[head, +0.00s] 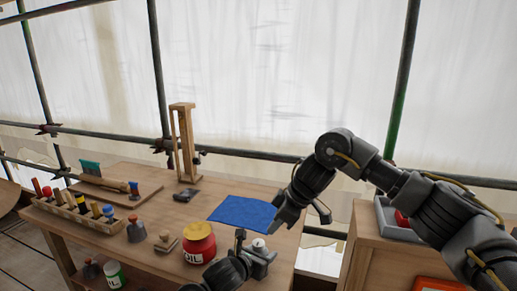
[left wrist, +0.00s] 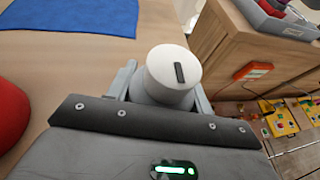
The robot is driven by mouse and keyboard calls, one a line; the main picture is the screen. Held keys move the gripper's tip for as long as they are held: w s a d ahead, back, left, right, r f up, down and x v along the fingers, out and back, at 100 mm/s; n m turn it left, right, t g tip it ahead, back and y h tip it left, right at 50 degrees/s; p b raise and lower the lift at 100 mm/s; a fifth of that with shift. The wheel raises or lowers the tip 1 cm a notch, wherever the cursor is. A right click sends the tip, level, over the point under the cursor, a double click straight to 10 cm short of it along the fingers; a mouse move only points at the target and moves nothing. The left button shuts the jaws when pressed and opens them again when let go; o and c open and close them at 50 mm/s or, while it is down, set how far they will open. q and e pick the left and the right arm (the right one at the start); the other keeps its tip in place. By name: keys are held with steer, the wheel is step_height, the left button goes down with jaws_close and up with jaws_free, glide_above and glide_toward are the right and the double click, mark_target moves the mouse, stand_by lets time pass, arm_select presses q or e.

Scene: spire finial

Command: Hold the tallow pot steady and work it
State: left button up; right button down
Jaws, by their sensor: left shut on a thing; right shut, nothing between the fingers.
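A small white pot with a round lid (head: 259,244), apparently the tallow pot, stands at the front right of the wooden bench. My left gripper (head: 261,256) is shut on it. In the left wrist view the white pot (left wrist: 171,75) sits between the fingers, with a dark bar on its lid; its lower part is hidden by the gripper. My right gripper (head: 279,226) is shut and empty, above and slightly right of the pot, apart from it as far as I can tell.
A red jar marked OIL (head: 198,243) stands close left of my left gripper. A blue cloth (head: 242,211) lies behind. Further left are a wooden stand (head: 183,145), a tool rack (head: 80,212) and small bottles. A cabinet (head: 372,255) stands right, across a gap.

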stand_by(0.4)
arm_select(q)
steer(key=o, duration=1.1)
steer(key=shift+o, duration=0.2)
